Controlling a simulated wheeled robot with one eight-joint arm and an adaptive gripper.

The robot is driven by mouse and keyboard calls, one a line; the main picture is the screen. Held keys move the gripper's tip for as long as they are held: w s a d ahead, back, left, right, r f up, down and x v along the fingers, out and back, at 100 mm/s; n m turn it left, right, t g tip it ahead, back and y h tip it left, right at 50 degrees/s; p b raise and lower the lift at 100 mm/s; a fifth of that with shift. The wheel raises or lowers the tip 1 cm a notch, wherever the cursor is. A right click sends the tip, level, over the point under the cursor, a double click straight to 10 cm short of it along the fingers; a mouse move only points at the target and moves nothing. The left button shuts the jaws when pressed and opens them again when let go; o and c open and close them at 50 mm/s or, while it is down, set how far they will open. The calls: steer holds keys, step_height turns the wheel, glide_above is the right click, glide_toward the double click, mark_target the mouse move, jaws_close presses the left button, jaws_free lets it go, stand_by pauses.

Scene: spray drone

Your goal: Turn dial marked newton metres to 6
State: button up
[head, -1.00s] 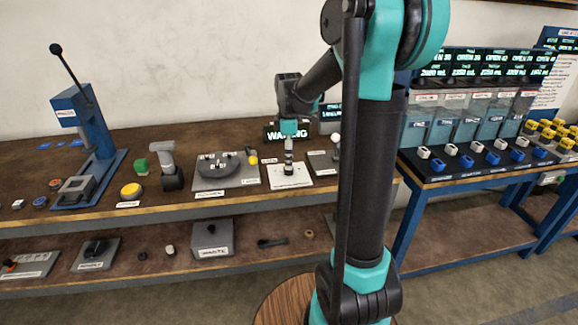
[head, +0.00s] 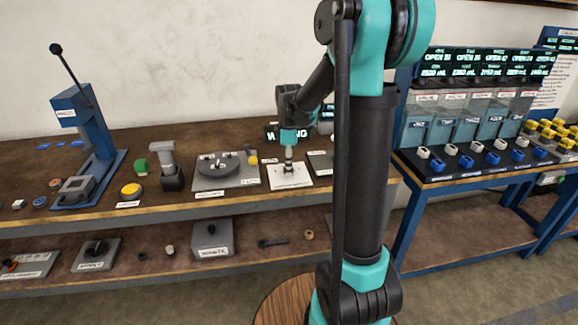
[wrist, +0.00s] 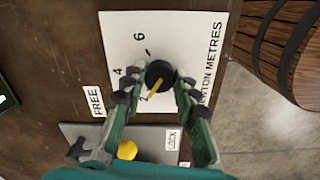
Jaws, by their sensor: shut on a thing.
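The newton metres dial is a black round knob (wrist: 159,73) with a yellow pointer, on a white plate (wrist: 190,30) marked 2, 4, 6 and NEWTON METRES. The pointer slants to the lower left in the wrist view, toward the 2. My gripper (wrist: 156,86) has its two fingers closed on either side of the knob. Parts of the scale near the fingers are hidden. In the head view, my gripper (head: 289,158) points straight down over the white plate (head: 290,178) on the bench; the knob is too small to make out there.
A grey plate with a yellow knob (wrist: 127,150) and labels FREE and LOCK lies beside the dial plate. A grey turntable plate (head: 222,172) stands left of the dial in the head view. A barrel (wrist: 285,45) stands beyond the bench edge.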

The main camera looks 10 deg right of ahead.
steer(key=shift+m, duration=0.4)
jaws_close()
steer(key=m, duration=0.4)
steer(key=shift+m, duration=0.4)
steer(key=m, duration=1.2)
steer(key=shift+a+m, duration=0.1)
steer(key=shift+m, duration=0.3)
steer(key=m, duration=0.5)
steer(key=shift+m, duration=0.4)
steer(key=o, duration=1.1)
jaws_free()
steer(key=shift+r, duration=0.1)
